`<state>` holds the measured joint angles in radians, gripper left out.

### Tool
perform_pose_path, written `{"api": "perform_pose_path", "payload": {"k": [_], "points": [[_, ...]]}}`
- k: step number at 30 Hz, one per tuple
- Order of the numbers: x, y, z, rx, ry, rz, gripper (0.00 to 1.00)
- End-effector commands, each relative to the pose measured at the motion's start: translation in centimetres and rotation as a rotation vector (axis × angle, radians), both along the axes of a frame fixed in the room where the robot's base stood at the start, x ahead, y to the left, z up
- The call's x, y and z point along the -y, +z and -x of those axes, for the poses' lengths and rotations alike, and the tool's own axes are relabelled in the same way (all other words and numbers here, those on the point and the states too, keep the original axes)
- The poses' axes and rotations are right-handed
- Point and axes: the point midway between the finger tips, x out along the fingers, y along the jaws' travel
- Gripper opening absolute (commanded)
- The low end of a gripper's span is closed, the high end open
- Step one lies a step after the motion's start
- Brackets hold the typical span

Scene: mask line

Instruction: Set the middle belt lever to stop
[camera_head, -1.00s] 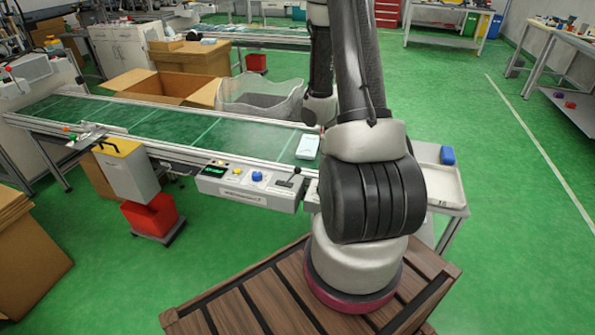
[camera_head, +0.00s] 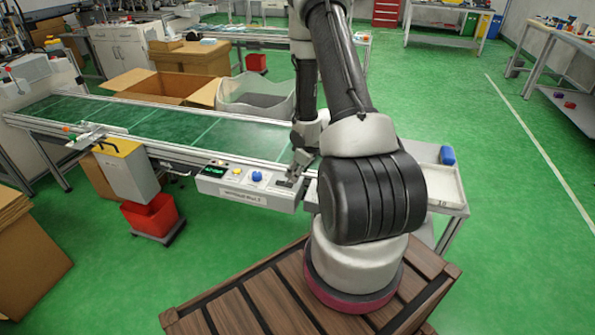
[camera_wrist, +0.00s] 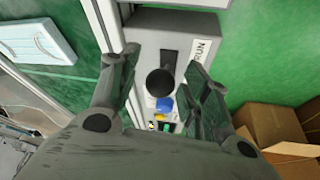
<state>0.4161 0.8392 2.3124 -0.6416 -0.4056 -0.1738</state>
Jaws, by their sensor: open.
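The grey control box (camera_head: 245,188) is fixed along the near side of the belt. Its lever has a round black knob (camera_wrist: 160,82) and a dark slot or base (camera_wrist: 169,60), with a RUN label (camera_wrist: 203,48) beside it in the wrist view. My gripper (camera_wrist: 163,62) is open, with one finger on each side of the knob. I cannot tell whether either finger touches it, or exactly how the lever tilts. In the head view my gripper (camera_head: 293,174) is low over the right end of the box and covers most of the lever.
A light blue-and-white pack (camera_wrist: 38,40) lies on the belt (camera_head: 165,125). A white-topped side table (camera_head: 445,185) stands to the right.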

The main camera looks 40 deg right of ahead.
Motion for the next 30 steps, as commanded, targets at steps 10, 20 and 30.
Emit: {"api": "perform_pose_path", "payload": {"k": [10,20,30], "points": [[-0.01,-0.10,-0.04,0.000,0.000,0.000,0.29],[-0.02,-0.08,-0.05,-0.001,0.000,0.000,0.00],[-0.69,0.48,-0.92,-0.075,0.004,0.061,0.00]]}}
